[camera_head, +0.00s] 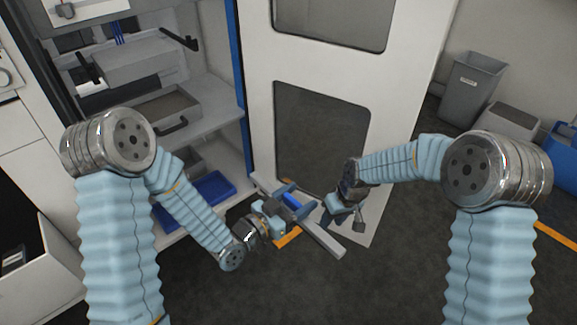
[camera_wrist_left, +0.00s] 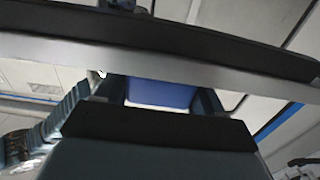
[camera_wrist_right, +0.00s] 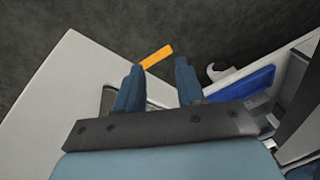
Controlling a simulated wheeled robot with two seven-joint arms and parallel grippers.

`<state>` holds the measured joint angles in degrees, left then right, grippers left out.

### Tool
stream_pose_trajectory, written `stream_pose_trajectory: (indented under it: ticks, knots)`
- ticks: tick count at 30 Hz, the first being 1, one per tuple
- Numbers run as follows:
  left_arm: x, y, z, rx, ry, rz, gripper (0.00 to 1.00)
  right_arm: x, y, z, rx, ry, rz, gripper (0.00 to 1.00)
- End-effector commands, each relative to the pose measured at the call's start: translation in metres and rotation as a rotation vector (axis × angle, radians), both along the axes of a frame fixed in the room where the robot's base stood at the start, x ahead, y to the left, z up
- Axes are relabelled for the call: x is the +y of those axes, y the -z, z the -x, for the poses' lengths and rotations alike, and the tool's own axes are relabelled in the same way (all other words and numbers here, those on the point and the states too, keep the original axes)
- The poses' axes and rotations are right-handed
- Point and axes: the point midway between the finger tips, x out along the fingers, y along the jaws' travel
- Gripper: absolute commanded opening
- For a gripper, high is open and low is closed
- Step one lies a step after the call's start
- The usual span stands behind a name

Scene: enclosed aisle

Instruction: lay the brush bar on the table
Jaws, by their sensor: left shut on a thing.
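The brush bar (camera_head: 325,238) is a long grey bar with a dark strip, held slanting in front of the open white door in the head view. It crosses the left wrist view (camera_wrist_left: 200,65) from side to side. My left gripper (camera_head: 288,203) is shut on it near its middle, where a blue part shows between the fingers (camera_wrist_left: 160,92). My right gripper (camera_head: 344,214) is open and empty, just right of the bar. Its two fingers stand apart in the right wrist view (camera_wrist_right: 158,80). No table can be made out in these views.
A white door (camera_head: 260,70) with dark windows stands open behind the bar. A cabinet on the left has shelves, a grey drawer (camera_head: 170,108) and a blue tray (camera_head: 213,186). Grey bins (camera_head: 470,88) and a blue container (camera_head: 563,145) stand at the right. The dark floor (camera_head: 400,275) is clear at front.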

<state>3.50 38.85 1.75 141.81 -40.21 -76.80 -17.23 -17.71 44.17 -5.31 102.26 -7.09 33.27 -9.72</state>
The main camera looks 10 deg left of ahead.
Motion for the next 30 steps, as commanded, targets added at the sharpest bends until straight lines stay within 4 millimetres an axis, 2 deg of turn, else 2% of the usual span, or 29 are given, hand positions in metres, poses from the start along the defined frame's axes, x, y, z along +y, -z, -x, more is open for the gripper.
stream_pose_trajectory:
  ticks: [1, 3, 6, 10, 12, 15, 18, 20, 23, 30]
  knots:
    - [0.0, 0.0, 0.0, -0.001, 0.0, 0.001, 0.3, 0.014, -0.033, -0.014, -0.028, -0.057, 0.02, 0.38]
    - [0.0, 0.0, 0.0, -0.001, 0.0, 0.001, 0.3, 0.033, -0.076, -0.021, -0.043, -0.136, 0.054, 0.38]
    - [0.0, 0.0, 0.0, -0.001, 0.0, 0.001, 0.3, 0.062, -0.131, -0.015, -0.044, -0.236, 0.104, 0.38]
    - [0.0, 0.0, 0.0, -0.001, -0.001, 0.001, 0.3, 0.093, -0.183, 0.008, -0.03, -0.33, 0.162, 0.38]
    - [0.0, 0.0, 0.0, -0.001, -0.001, 0.001, 0.3, 0.104, -0.202, 0.021, -0.021, -0.365, 0.188, 0.38]
    - [0.0, 0.0, 0.0, -0.001, -0.001, 0.001, 0.3, 0.114, -0.22, 0.034, -0.012, -0.394, 0.214, 0.38]
    - [0.0, 0.0, 0.0, -0.001, -0.001, 0.001, 0.3, 0.117, -0.226, 0.04, -0.007, -0.406, 0.229, 0.38]
    - [0.0, 0.0, 0.0, -0.001, -0.001, 0.001, 0.3, 0.118, -0.223, 0.042, -0.005, -0.41, 0.233, 0.38]
    - [0.0, 0.0, 0.0, -0.001, -0.001, 0.001, 0.3, 0.118, -0.209, 0.042, -0.002, -0.41, 0.234, 0.38]
    - [0.0, 0.0, 0.0, -0.001, -0.001, 0.001, 0.3, 0.117, -0.159, 0.042, 0.0, -0.409, 0.233, 0.38]
